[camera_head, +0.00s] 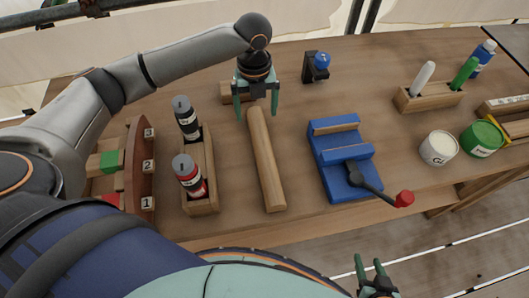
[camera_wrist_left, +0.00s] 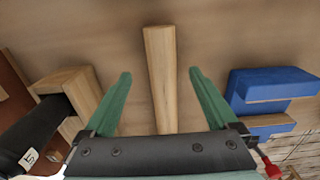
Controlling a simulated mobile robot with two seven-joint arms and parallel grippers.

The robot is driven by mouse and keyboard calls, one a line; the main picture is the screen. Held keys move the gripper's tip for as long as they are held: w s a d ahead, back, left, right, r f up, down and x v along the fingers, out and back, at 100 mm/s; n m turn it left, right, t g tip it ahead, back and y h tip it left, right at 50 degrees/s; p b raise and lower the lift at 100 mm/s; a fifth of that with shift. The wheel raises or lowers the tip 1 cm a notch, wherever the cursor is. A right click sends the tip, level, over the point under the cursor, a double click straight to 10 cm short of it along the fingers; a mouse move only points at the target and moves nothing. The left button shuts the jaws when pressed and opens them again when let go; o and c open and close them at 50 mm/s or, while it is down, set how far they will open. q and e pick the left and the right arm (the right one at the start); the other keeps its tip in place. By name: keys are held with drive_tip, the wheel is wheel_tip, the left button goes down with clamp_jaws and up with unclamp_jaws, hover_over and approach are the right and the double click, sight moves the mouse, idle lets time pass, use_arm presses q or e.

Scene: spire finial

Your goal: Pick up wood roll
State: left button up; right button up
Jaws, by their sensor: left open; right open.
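The wood roll (camera_head: 266,165) is a long light-brown rod lying on the table, between a wooden holder and a blue vise. My left gripper (camera_head: 257,110) is open above the roll's far end, with one finger on each side of it in the picture. In the left wrist view the roll (camera_wrist_left: 161,70) runs between the two open fingers (camera_wrist_left: 159,78), with gaps on both sides. Its lower end there is hidden behind the gripper body. My right gripper (camera_head: 370,265) is open and empty at the bottom right, off the table's front edge.
A wooden holder (camera_head: 201,205) with a black and a red bottle stands left of the roll. The blue vise (camera_head: 332,150) with a red-knobbed handle (camera_head: 403,199) stands to the right. Paint cans (camera_head: 438,148) and a marker block (camera_head: 428,98) are further right.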

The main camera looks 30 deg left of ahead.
sight(258, 122)
use_arm(q)
drive_tip(key=f, duration=0.5)
drive_tip(key=shift+d+f, duration=0.2)
drive_tip(key=shift+f, duration=0.15)
drive_tip(key=shift+r, duration=0.1)
clamp_jaws()
idle(0.4)
